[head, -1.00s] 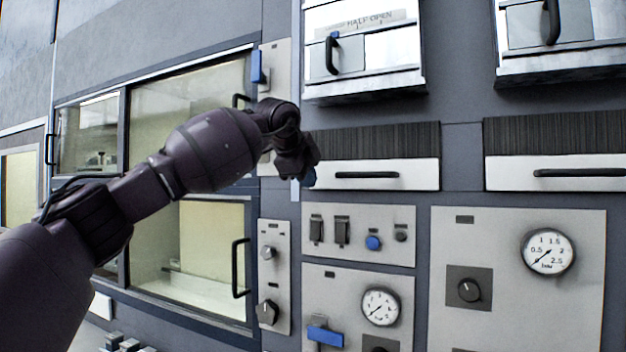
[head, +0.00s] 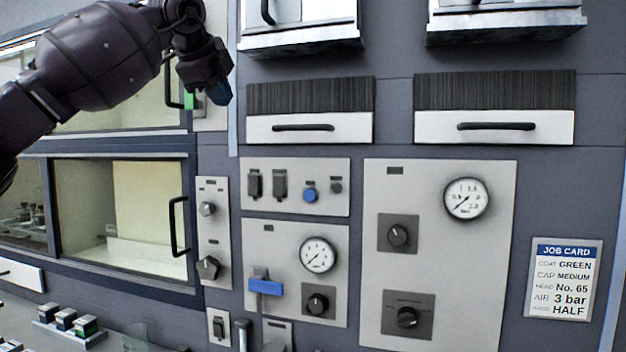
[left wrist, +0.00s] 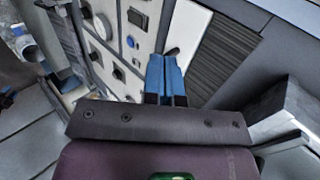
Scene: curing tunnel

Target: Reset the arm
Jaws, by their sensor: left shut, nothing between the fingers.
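My left gripper (head: 220,93) is at the upper left of the head view, in front of the narrow strip beside the upper window. Its blue fingers also show in the left wrist view (left wrist: 166,75), side by side and closed, with nothing between them. Behind the fingers in the wrist view are a light drawer front and a dark ribbed strip (left wrist: 222,58). My right gripper is in neither view.
A control panel with a gauge (head: 317,255) and blue lever (head: 265,287) stands centre. A larger panel (head: 440,270) and job card (head: 564,279) stand to the right. Drawers (head: 310,127) sit above. Blocks in a rack (head: 70,325) lie lower left.

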